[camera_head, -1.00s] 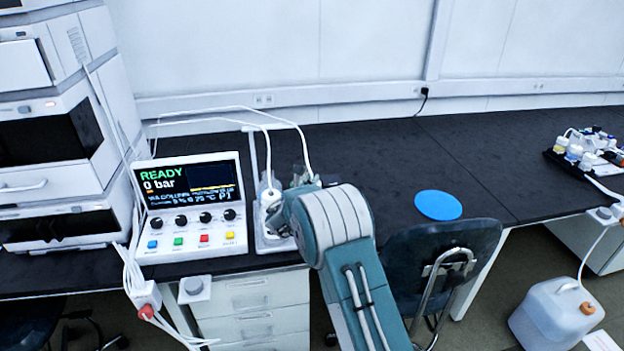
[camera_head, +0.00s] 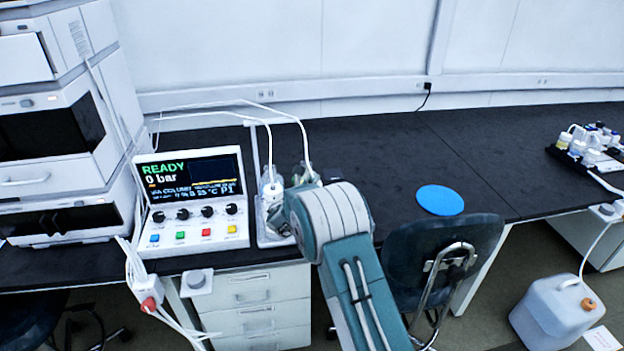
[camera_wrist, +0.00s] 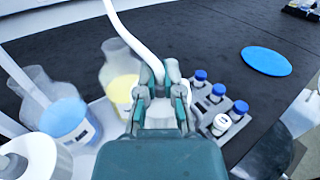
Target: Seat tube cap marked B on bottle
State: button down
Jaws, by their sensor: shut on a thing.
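In the wrist view, my gripper (camera_wrist: 163,95) is shut on a white tube cap (camera_wrist: 160,112). A thick white tube (camera_wrist: 128,35) rises from it to the upper left. No letter B is readable. A clear bottle with yellow liquid (camera_wrist: 122,88) stands just left of the gripper, its neck uncapped. A clear bottle with blue liquid (camera_wrist: 68,118) stands farther left. Another white cap (camera_wrist: 30,158) with a tube is at the lower left. In the head view, my arm hides most of the gripper, and a white-capped bottle (camera_head: 271,190) shows beside it.
A grey rack (camera_wrist: 208,125) of small blue-capped vials stands close to the gripper's right. A flat blue disc (camera_head: 440,200) lies on the black bench. The control panel (camera_head: 192,205) stands left of the bottles. A chair (camera_head: 440,265) is at the bench front.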

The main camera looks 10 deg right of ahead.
jog(key=c, duration=0.7)
grip_release()
jog(key=o, duration=0.4)
jog(key=shift+r, duration=3.45)
